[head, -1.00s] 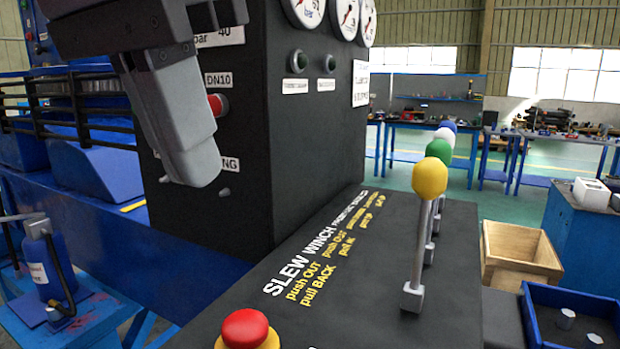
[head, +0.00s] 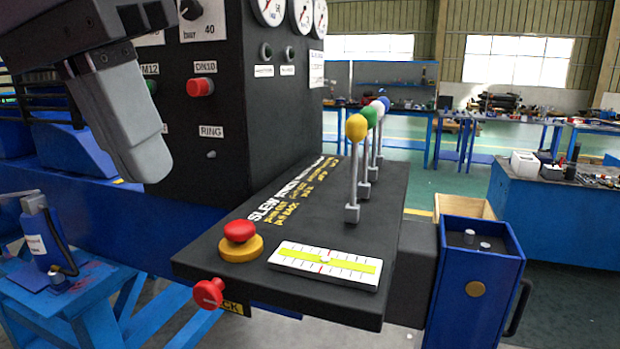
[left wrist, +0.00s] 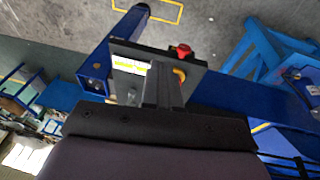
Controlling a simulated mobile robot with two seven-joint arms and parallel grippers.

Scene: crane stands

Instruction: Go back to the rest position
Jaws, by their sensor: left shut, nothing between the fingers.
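My left gripper (head: 143,176) hangs at the upper left of the head view, its grey fingers closed together and pointing down. It is in front of the dark control cabinet (head: 222,160) and apart from the levers and buttons. In the left wrist view my left gripper (left wrist: 163,82) shows closed and empty, with the black lever panel (left wrist: 128,52) beyond it. My right gripper is in neither view.
The black lever panel (head: 300,228) carries upright levers with a yellow knob (head: 357,127) in front. A red mushroom button (head: 240,231) and a level gauge (head: 325,265) sit near its front edge. A blue bin (head: 468,285) stands right. Floor at lower right is clear.

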